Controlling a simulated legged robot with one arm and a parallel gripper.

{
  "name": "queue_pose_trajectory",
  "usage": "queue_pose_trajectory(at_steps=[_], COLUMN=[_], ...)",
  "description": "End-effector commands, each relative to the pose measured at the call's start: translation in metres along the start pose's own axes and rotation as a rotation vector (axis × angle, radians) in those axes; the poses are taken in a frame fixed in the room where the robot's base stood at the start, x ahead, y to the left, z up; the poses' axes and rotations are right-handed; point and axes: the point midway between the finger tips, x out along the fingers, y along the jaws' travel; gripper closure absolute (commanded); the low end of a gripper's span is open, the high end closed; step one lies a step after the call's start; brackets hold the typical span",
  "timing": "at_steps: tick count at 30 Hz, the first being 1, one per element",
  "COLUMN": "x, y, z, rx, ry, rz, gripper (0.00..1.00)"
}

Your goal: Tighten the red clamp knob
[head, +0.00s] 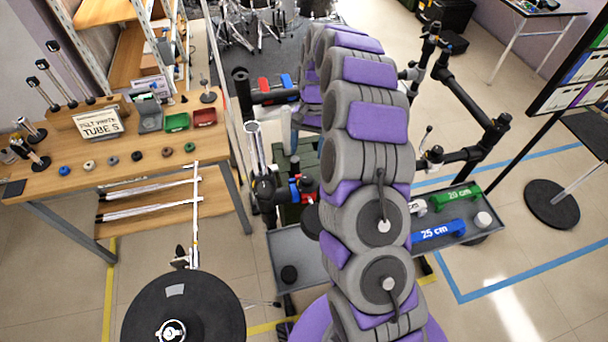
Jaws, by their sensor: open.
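A small red clamp part (307,184) shows next to a blue one (293,191) on the dark stand, just left of my purple and grey arm. Another red part (264,84) sits beside a blue part on a dark bar farther back. I cannot tell which red part is the clamp knob. My gripper (297,138) hangs at the far end of my arm, above the nearer red part and apart from it. A pale finger shows; the rest is largely hidden by my arm. It is open, and I see nothing held.
A wooden bench (110,180) with small knobs and bins stands left. A black round pad (184,312) is at the lower left. A grey tray (458,228) with blue and green blocks lies right of my arm. Black rack tubes (470,105) stand behind it.

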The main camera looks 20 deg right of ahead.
Motion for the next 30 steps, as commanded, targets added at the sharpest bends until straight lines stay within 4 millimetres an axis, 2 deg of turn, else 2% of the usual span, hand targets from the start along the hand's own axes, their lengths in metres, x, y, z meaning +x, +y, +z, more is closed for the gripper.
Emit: queue_pose_trajectory(at_steps=[3,12,18,27,30], x=[0.026,0.076,0.091,0.092,0.092], y=[0.003,0.000,-0.001,0.001,0.002], z=[0.000,0.001,0.001,0.000,0.000], rx=[-0.001,-0.001,0.000,-0.001,-0.001], ry=[-0.009,-0.004,0.001,0.000,-0.001], rz=[0.001,0.002,0.002,-0.001,-0.001], gripper=[0.31,0.31,0.31,0.31,0.39])
